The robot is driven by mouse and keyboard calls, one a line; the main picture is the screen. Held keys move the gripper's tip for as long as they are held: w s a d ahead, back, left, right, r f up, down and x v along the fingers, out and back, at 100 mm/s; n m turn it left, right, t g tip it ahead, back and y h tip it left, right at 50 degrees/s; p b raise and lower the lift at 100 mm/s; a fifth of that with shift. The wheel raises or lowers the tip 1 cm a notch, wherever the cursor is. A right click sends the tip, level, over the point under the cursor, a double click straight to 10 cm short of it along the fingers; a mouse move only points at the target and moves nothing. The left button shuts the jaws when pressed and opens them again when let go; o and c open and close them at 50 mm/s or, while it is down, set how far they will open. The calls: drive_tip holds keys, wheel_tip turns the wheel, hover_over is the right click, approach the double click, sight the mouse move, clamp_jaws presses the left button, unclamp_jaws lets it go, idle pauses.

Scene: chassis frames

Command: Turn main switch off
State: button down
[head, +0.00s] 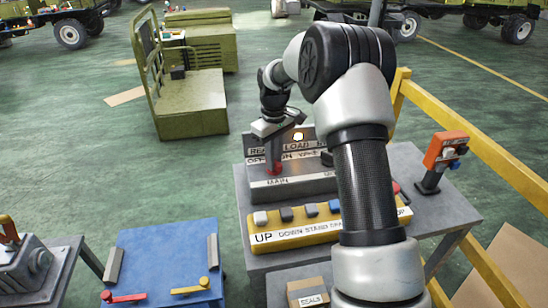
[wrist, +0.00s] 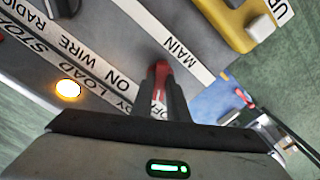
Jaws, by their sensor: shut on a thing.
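The main switch is a red lever (head: 274,169) on a grey control box (head: 318,182), just above the white MAIN label (head: 278,182). In the wrist view the red lever (wrist: 157,70) shows between my dark fingers, with the MAIN label (wrist: 178,45) beyond it. My gripper (head: 275,158) reaches down from above and is shut on the lever. The fingers hide much of the lever and part of an OFF label (wrist: 159,109) in the wrist view. An orange-yellow lamp (head: 298,136) on the box glows, also in the wrist view (wrist: 68,89).
A yellow panel (head: 291,235) with several rocker switches lies in front of the box. An orange handheld control (head: 445,150) stands at right. A blue panel (head: 165,260) with red and yellow levers is at left. A yellow railing (head: 480,145) runs along the right.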

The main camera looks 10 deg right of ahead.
drive_tip(key=shift+n, duration=1.1)
drive_tip(key=c, duration=1.7)
unclamp_jaws()
drive_tip(key=shift+r+p, duration=0.5)
drive_tip(key=shift+r, duration=8.25)
